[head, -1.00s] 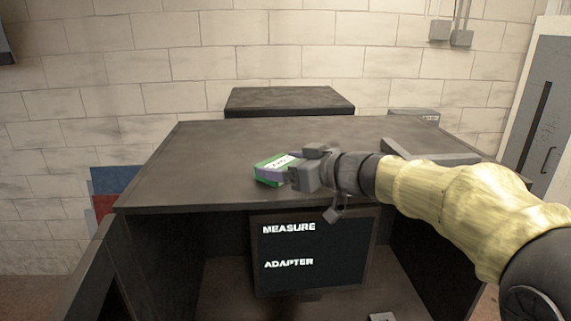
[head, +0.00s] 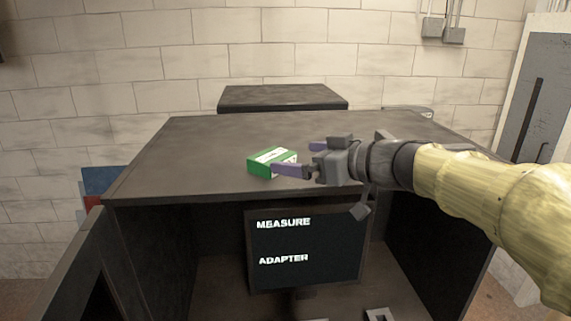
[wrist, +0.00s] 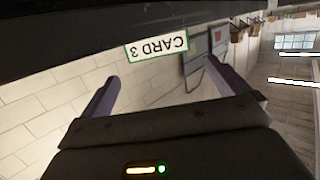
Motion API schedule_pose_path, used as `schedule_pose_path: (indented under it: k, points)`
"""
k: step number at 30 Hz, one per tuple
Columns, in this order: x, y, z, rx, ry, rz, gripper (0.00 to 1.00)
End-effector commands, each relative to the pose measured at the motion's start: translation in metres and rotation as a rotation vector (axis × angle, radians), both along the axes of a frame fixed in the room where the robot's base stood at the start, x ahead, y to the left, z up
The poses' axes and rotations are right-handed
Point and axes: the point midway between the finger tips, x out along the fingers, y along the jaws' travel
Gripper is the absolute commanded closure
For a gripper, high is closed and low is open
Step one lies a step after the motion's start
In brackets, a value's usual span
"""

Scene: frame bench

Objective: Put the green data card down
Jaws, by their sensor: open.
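The green data card (head: 259,168), a small green block with a white label, rests on the dark bench top (head: 200,145) near its front edge. In the wrist view its label (wrist: 156,48) reads "CARD 3" upside down, beyond the fingertips. My gripper (head: 292,158) is open just to the right of the card, its purple fingers spread. The near finger overlaps the card's right end in the head view; I cannot tell whether it touches. Both fingers also show in the wrist view (wrist: 162,72), with nothing held between them.
A dark panel (head: 305,245) reading "MEASURE" and "ADAPTER" sits under the bench top's front edge. A raised dark box (head: 283,98) stands behind the bench. The bench top left of the card is clear. A grey bar lies behind my gripper.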

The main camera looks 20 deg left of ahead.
Motion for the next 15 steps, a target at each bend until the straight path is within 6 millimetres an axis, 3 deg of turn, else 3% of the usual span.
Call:
schedule_pose_path:
  k: [7, 15]
  points:
    - [-0.010, -0.043, 0.006, 0.001, -0.002, -0.003, 0.00]
    - [-0.013, -0.054, 0.011, 0.000, 0.000, 0.000, 0.00]
